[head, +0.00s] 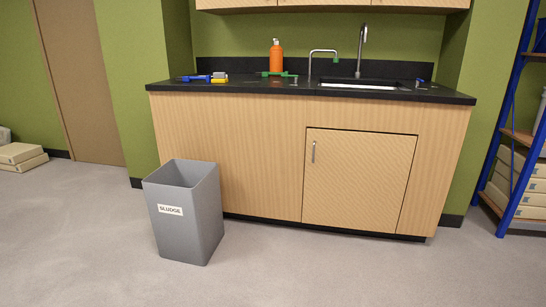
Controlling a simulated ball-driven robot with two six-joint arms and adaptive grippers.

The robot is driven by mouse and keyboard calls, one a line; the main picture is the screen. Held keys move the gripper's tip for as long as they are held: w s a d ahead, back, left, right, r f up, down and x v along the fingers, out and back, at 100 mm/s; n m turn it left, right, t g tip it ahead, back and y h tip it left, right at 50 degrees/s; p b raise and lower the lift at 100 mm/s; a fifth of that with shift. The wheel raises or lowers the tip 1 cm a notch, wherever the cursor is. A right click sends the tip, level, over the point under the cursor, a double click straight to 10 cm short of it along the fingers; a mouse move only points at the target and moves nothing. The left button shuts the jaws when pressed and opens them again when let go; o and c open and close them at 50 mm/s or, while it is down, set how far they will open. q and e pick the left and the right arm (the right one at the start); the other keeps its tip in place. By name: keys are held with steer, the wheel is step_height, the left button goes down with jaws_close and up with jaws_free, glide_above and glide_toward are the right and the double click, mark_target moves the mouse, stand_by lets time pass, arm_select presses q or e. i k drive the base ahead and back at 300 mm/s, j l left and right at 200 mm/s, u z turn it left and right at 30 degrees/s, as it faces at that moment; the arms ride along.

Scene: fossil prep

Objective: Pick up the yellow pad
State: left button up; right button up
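A small yellow pad (219,81) lies on the left part of the black countertop, near its front edge. A grey block (220,75) shows right above or behind it; I cannot tell if they touch. A blue tool (195,78) lies just left of the pad. Neither of my grippers is in view.
An orange bottle (276,56) and a green item (279,74) stand right of the pad, near the sink (358,87) and taps. A grey bin labelled SLUDGE (203,220) stands on the floor before the wooden cabinet (260,150). Blue shelving (522,130) stands right. Front floor is clear.

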mark_target(218, 77)
steer(key=i+u, duration=0.15)
steer(key=i, duration=0.35)
steer(key=i+l+u, duration=0.2)
steer(key=i, duration=0.25)
steer(key=i+l+u, duration=0.15)
steer(key=i, duration=0.35)
steer(key=i+l+u, duration=0.2)
steer(key=i, duration=0.25)
